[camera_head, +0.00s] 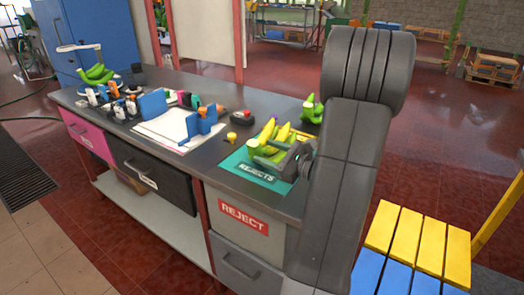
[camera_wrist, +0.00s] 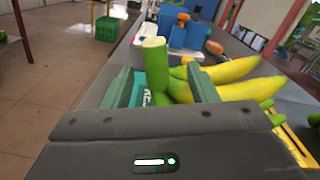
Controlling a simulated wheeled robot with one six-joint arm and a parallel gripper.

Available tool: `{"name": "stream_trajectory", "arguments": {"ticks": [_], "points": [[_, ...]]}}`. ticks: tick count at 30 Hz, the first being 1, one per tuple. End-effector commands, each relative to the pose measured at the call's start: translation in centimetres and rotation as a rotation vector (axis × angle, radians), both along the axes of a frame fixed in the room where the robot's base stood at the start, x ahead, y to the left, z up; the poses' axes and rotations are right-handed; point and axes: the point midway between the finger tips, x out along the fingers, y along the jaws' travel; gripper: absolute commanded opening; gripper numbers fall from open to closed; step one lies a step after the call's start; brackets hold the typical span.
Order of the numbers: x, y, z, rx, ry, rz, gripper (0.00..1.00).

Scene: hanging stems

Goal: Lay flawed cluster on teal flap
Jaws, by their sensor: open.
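The cluster (camera_head: 268,130) of green-yellow bananas rests on the teal flap (camera_head: 234,161), which is marked REJECTS at the right end of the bench. My gripper (camera_head: 272,153) is low over the flap, beside the cluster and partly covering it. In the wrist view my gripper (camera_wrist: 162,84) has its fingers apart, with the cluster's thick green stem (camera_wrist: 156,66) standing between them. Yellow bananas (camera_wrist: 235,70) extend to the right beyond the right finger. A strip of teal flap shows between the fingers. Any flaw on the cluster cannot be made out.
Another green cluster (camera_head: 312,109) stands behind the flap. A small yellow piece (camera_head: 232,136) lies left of the flap. Blue blocks (camera_head: 201,122), paper and small items crowd the bench's left half. Green bananas (camera_head: 96,73) sit at the far left. Yellow slats (camera_head: 418,240) are at lower right.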

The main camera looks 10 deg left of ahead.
Motion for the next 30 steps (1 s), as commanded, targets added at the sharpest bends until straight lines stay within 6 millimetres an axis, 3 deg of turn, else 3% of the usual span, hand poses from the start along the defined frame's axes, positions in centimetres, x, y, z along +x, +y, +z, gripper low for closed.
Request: {"name": "stream_trajectory", "arguments": {"ticks": [9, 15, 21, 30], "points": [[-2.1, -6.2, 0.0, 0.0, -0.001, -0.005, 0.53], [-3.1, -8.9, 0.1, 0.001, -0.003, -0.003, 0.53], [-3.6, -10.0, 0.1, 0.001, -0.002, -0.001, 0.53], [-3.7, -10.1, 0.1, 0.0, -0.002, 0.0, 0.53]]}}
